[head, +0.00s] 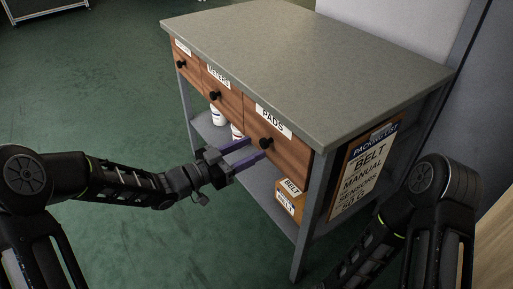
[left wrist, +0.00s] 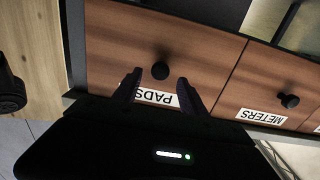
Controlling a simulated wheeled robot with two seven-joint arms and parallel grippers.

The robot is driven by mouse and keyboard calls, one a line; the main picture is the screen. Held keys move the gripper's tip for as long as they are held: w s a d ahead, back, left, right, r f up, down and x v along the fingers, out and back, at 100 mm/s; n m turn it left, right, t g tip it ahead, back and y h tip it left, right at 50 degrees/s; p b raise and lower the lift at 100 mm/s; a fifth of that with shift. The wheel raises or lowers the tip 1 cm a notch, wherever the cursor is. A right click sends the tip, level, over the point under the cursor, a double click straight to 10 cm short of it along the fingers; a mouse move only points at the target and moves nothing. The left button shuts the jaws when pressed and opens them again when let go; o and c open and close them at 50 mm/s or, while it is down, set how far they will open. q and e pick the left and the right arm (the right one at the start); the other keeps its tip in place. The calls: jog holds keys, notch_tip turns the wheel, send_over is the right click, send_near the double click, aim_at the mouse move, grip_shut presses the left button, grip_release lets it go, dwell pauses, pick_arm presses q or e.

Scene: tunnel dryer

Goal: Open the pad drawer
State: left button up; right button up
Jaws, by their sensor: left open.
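The pad drawer (head: 282,143) is the nearest of the wooden drawers under the grey top, with a white PADS label and a round black knob (head: 266,143). It looks shut, with its front in line with the others. My left gripper (head: 254,150) is open and empty in front of this drawer, its fingers pointing at the knob. In the left wrist view the PADS drawer (left wrist: 200,50) is upside down, and its knob (left wrist: 160,70) shows beyond the gap between the two fingertips (left wrist: 163,80). The knob does not look gripped. My right gripper is not in view.
The METERS drawer (head: 229,103) and another labelled drawer (head: 187,70) lie to the left. White tubs (head: 217,116) and belt boxes (head: 289,198) stand on the lower shelf. A packing list board (head: 366,165) hangs on the cabinet's side.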

pick_arm(q)
jog(key=shift+x, duration=1.4)
grip_shut()
dwell(0.4)
